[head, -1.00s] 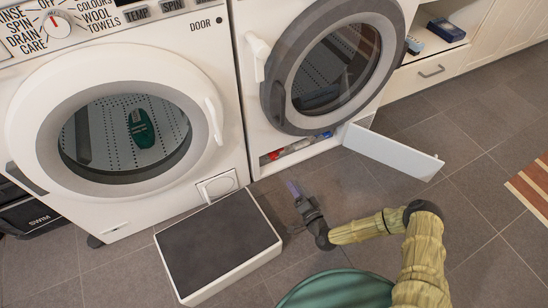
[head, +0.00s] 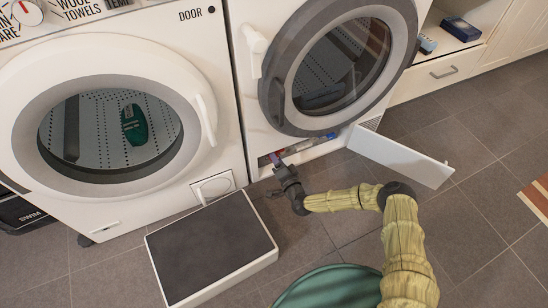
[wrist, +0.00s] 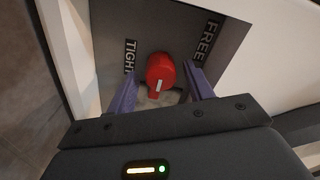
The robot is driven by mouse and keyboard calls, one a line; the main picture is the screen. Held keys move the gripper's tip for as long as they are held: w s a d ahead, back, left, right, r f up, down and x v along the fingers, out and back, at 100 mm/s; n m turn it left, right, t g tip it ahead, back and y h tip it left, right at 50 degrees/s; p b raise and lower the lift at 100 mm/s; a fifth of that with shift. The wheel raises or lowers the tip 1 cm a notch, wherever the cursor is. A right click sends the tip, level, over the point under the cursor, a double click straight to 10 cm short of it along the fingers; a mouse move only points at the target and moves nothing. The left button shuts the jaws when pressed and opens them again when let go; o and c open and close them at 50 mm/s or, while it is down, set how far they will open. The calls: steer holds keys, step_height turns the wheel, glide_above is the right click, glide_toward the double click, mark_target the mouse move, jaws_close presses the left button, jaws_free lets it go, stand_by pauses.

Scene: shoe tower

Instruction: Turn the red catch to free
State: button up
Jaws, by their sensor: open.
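The red catch (wrist: 160,72) is a rounded red knob with a short white mark, set in a grey recess. A TIGHT label (wrist: 130,57) is to its left and a FREE label (wrist: 207,42) to its right in the wrist view. My gripper (wrist: 161,90) is open, with one purple finger on each side of the catch. I cannot tell whether the fingers touch it. In the head view my gripper (head: 277,161) reaches into the low opening of the right machine (head: 253,150), and the catch is mostly hidden there.
An open white flap (head: 402,157) stands out to the right of the opening. A low dark-topped platform (head: 210,245) is on the floor to the left. The left machine (head: 222,150) holds a green shoe (head: 134,124) behind its round door.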

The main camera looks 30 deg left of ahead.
steer(key=shift+w+a, duration=0.2)
steer(key=shift+a, duration=0.05)
steer(key=shift+d, duration=0.1)
steer(key=shift+d, duration=0.1)
steer(key=shift+c, duration=0.2)
steer(key=shift+s+a, duration=0.35)
steer(key=shift+s, duration=0.05)
steer(key=c, duration=0.9)
steer(key=shift+d, duration=0.15)
steer(key=shift+c, duration=0.2)
